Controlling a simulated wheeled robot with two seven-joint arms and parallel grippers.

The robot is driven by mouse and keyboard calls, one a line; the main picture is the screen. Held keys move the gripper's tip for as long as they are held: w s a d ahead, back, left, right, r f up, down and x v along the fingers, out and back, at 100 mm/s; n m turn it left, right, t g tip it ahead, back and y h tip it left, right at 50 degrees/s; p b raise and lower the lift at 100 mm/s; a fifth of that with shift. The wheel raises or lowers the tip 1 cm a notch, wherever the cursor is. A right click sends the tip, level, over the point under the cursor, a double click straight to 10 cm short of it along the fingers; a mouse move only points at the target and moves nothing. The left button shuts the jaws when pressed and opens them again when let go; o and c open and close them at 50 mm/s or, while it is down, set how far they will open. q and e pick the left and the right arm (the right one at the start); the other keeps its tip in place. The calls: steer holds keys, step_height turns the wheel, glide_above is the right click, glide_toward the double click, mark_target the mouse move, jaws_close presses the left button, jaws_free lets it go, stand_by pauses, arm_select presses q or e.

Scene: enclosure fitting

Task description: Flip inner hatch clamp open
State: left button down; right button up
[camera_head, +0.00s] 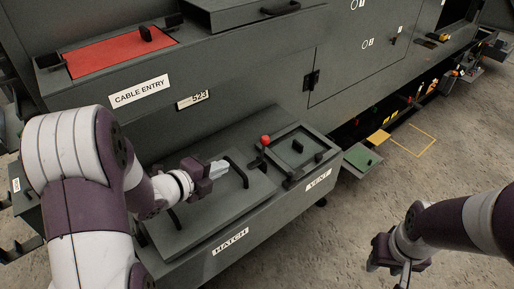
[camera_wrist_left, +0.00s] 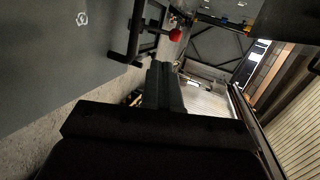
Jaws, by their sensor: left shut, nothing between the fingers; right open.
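The hatch (camera_head: 205,215) is a dark grey lid on a low box labelled HATCH. A black bar-like fitting (camera_head: 238,166) stands on its right part and another dark fitting (camera_head: 174,219) is near its front left. I cannot tell which is the inner clamp. My left gripper (camera_head: 221,168) is over the hatch, shut and empty, its tips close to the right fitting; contact is unclear. In the left wrist view the shut fingers (camera_wrist_left: 165,82) point toward a black bracket (camera_wrist_left: 132,42). My right gripper (camera_head: 388,268) is open and empty above the floor at the lower right.
Right of the hatch is a vent panel (camera_head: 312,139) with a red knob (camera_head: 265,140), also in the left wrist view (camera_wrist_left: 176,35). A red cable entry cover (camera_head: 105,55) lies at upper left. A tall grey enclosure wall (camera_head: 250,70) stands behind.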

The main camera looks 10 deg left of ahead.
arm_select(q)
glide_toward(263, 144)
steer(key=f, duration=0.1)
steer(key=w+f, duration=0.2)
steer(key=f, duration=0.1)
steer(key=shift+w+d, duration=0.15)
steer(key=shift+d, duration=0.25)
steer(key=shift+w+d+r+p, duration=0.15)
steer(key=shift+w+d+r, duration=0.1)
steer(key=shift+w, duration=0.3)
steer(key=shift+w+d+r+p, duration=0.15)
steer(key=shift+w+d+r, duration=0.1)
steer(key=shift+w, duration=0.3)
steer(key=shift+w+d, duration=0.25)
steer(key=shift+w, duration=0.25)
